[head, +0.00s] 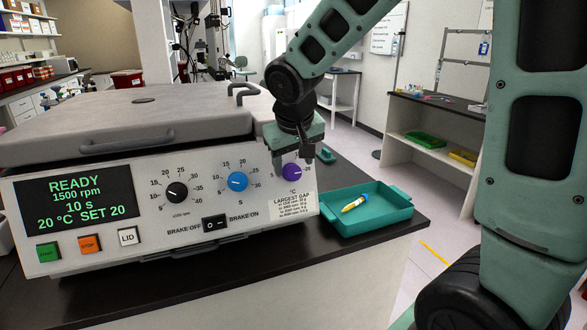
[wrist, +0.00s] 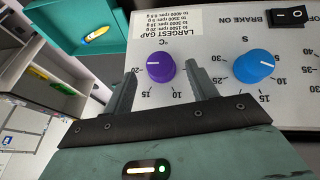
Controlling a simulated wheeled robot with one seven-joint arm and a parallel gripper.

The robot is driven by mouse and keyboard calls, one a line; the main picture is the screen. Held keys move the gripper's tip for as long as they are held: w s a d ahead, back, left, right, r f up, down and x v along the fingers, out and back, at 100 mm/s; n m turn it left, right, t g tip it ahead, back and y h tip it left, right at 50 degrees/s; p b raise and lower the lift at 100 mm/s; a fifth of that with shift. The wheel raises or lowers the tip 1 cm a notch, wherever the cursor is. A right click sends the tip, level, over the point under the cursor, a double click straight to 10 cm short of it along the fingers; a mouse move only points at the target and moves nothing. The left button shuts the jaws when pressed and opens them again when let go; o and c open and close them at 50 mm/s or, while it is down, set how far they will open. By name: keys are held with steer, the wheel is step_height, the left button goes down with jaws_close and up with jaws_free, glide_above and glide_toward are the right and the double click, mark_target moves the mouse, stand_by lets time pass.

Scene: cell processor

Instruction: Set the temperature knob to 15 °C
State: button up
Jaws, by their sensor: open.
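The purple temperature knob (head: 292,172) is at the right end of the machine's front panel, and it also shows in the wrist view (wrist: 160,67). Its white mark points toward the left in the wrist view, near the 20. The display (head: 78,202) reads READY, 1500 rpm, 10 s, 20 °C SET 20. My gripper (head: 294,163) is open in front of the panel. In the wrist view its fingertips (wrist: 160,74) stand apart on either side of the purple knob, with visible gaps. In the head view my gripper covers part of the dial.
A blue knob (head: 237,182), a black knob (head: 177,192) and a brake switch (head: 215,223) sit on the same panel. A teal tray (head: 385,223) with a yellow tube (head: 354,203) stands right of the machine, near the bench edge. The floor beyond is clear.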

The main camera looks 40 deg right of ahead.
mark_target(294, 171)
steer(key=shift+x, duration=1.65)
steer(key=c, duration=1)
steer(key=shift+f+b, duration=0.1)
steer(key=shift+b, duration=0.3)
